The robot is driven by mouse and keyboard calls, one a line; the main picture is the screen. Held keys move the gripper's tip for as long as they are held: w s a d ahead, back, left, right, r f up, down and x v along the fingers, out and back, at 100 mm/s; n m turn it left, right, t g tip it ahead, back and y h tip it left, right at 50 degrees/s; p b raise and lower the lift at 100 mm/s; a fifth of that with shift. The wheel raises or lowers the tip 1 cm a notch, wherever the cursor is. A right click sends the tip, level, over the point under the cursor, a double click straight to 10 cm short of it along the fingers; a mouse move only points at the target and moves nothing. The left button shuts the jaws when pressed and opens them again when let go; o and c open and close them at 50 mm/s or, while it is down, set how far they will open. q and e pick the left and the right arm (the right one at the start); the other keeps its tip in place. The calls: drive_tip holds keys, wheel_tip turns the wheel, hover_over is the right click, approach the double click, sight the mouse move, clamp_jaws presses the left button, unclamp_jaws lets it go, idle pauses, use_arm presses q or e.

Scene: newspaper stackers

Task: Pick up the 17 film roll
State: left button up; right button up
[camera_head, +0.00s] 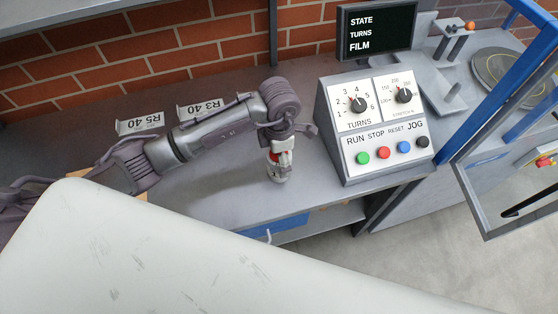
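I cannot make out the 17 film roll in this view. My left arm reaches in from the left across the grey bench. My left gripper (279,170) points down at its end, low over the bench top, left of the control box. Its fingers are small and seen from above, so I cannot tell whether they are open, shut or holding something. Red and white show at the gripper. My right gripper is not in view.
A control box (375,130) with knobs and buttons stands right, below a screen (377,31). A blue-framed guard (520,140) is far right. A pale scuffed surface hides the lower left.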

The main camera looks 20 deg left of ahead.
use_arm(q)
drive_tip(key=c, duration=1.4)
drive_tip(key=shift+c, duration=0.2)
drive_tip(key=shift+r, duration=0.15)
